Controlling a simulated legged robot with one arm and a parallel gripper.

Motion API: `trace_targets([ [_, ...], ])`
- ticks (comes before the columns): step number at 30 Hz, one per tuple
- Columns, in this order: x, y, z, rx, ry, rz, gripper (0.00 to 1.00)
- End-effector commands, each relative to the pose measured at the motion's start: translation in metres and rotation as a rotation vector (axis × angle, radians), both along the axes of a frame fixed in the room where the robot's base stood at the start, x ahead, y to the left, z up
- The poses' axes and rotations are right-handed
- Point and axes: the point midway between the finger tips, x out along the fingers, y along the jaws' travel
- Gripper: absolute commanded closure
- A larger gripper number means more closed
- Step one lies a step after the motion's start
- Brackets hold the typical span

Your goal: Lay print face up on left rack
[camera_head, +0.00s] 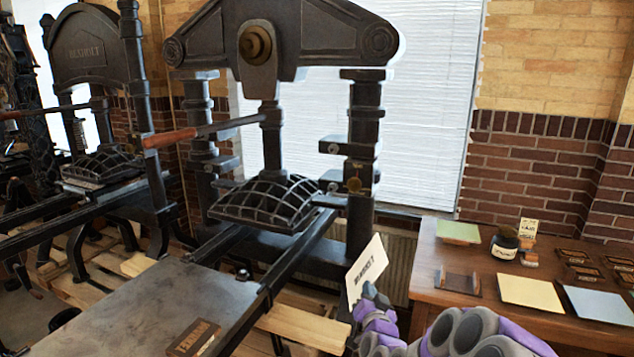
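The print, a small white card (366,268) with dark lettering, stands tilted, its lettered face toward the camera. My gripper (372,296), purple and grey, holds it by its lower edge near the bottom centre. The finger details are partly hidden behind the card and the arm. The card is in the air between the press bed (150,310) and the wooden table (430,262). I cannot tell which thing is the left rack; a small brown wooden holder (457,281) stands on the table's left part, right of the gripper.
On the table lie a green sheet (458,231), a cream sheet (530,292) and a blue sheet (598,305).

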Motion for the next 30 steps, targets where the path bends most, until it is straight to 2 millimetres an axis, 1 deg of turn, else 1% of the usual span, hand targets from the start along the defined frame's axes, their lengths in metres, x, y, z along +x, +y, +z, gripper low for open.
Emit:
trace_targets([
  [10, 0.0001, 0.0005, -0.0004, 0.169, -0.002, 0.001, 1.0],
  [13, 0.0002, 0.0007, 0.0005, 0.246, -0.001, 0.001, 1.0],
  [19, 0.0002, 0.0, 0.0009, 0.327, -0.002, -0.001, 1.0],
  [30, 0.0005, 0.0001, 0.0006, 0.735, -0.002, -0.002, 1.0],
])
